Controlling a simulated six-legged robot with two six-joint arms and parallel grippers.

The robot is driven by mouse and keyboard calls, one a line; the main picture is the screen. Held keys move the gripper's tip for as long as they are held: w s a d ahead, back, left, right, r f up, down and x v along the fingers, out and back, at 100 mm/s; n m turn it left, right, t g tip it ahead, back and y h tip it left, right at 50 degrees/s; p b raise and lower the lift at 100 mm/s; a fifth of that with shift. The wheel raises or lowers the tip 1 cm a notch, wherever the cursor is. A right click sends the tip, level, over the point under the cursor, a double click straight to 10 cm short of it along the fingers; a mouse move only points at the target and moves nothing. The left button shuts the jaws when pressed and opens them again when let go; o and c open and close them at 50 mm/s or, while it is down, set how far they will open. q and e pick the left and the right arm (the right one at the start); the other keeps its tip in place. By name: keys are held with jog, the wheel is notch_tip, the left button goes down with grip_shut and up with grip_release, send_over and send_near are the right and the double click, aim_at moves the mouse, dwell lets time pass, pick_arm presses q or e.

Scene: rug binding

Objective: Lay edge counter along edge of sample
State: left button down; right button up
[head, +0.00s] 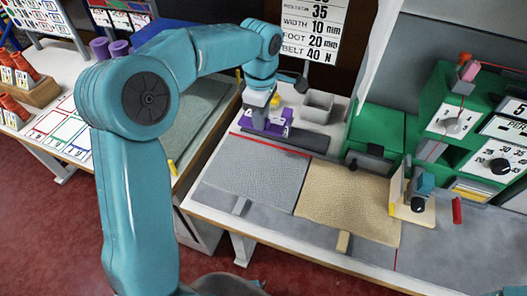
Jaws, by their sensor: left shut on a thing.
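A long dark bar (300,146) shows just below and beside the jaws, and looks like the edge counter. I cannot tell whether it touches the table. A grey rug sample (255,172) lies in front of it, with a red line along its back edge. A tan rug sample (350,202) lies beside the grey one, to its right. My right gripper is not in view.
A green machine (460,125) with dials stands at the right. A small fixture with a black knob (418,204) is at the tan sample's right edge. A side table (55,130) with cards and orange rolls is at the left.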

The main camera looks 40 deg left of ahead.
pick_arm(q)
jog(key=f, duration=1)
jog(key=shift+s+f, duration=0.15)
jog(key=shift+s, duration=0.05)
notch_tip(320, 180, down, 4)
jog(key=shift+w+r, duration=0.1)
jog(key=shift+w, duration=0.05)
jog(key=shift+r, duration=0.1)
jog(key=c, duration=1.5)
grip_release()
jog(key=shift+f+b, duration=0.25)
jog(key=shift+b, duration=0.05)
jog(key=o, duration=0.4)
jog(key=shift+o, duration=0.2)
jog(key=shift+r, duration=0.1)
